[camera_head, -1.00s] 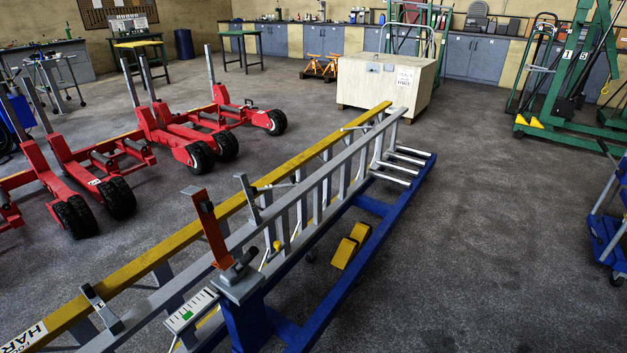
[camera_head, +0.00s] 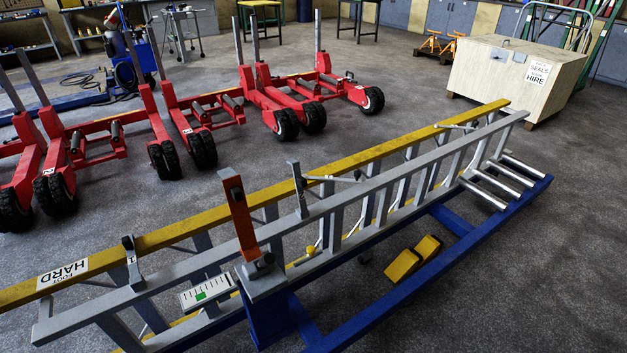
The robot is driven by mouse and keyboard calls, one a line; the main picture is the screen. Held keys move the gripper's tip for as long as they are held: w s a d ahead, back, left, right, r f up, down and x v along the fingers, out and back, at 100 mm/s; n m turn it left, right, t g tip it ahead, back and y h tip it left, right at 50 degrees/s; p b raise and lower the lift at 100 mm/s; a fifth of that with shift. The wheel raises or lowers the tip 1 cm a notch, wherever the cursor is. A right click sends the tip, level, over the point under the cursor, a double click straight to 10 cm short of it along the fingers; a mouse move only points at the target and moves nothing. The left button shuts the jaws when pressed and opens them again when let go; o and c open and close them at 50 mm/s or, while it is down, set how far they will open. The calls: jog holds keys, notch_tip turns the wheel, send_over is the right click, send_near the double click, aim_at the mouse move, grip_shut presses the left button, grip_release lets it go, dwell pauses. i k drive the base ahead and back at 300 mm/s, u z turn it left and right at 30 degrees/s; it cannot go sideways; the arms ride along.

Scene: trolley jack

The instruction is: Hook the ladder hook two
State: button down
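A long grey ladder (camera_head: 345,203) lies along a blue trolley frame (camera_head: 420,290), beside a yellow beam (camera_head: 195,218) lettered "HARD". A grey hook piece (camera_head: 131,262) marked 1 sits across the near end of the ladder and beam. A second grey piece (camera_head: 299,190) stands upright at the ladder's middle, with a thin bar running right from it; I see no number on it. I cannot tell whether it is hook two or whether it is hooked. An orange upright bracket (camera_head: 238,220) stands on the blue post. My gripper is not in view.
Red wheeled jacks (camera_head: 285,105) stand in a row behind the ladder, at left and centre. A wooden crate (camera_head: 515,75) is at the back right. Yellow wedges (camera_head: 412,258) rest by the blue frame. The floor at right is clear.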

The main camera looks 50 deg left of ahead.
aim_at(303, 212)
jog(key=u, duration=0.35)
jog(key=i, duration=0.6)
jog(key=u, duration=1.2)
jog(key=i, duration=0.5)
jog(key=u, duration=0.55)
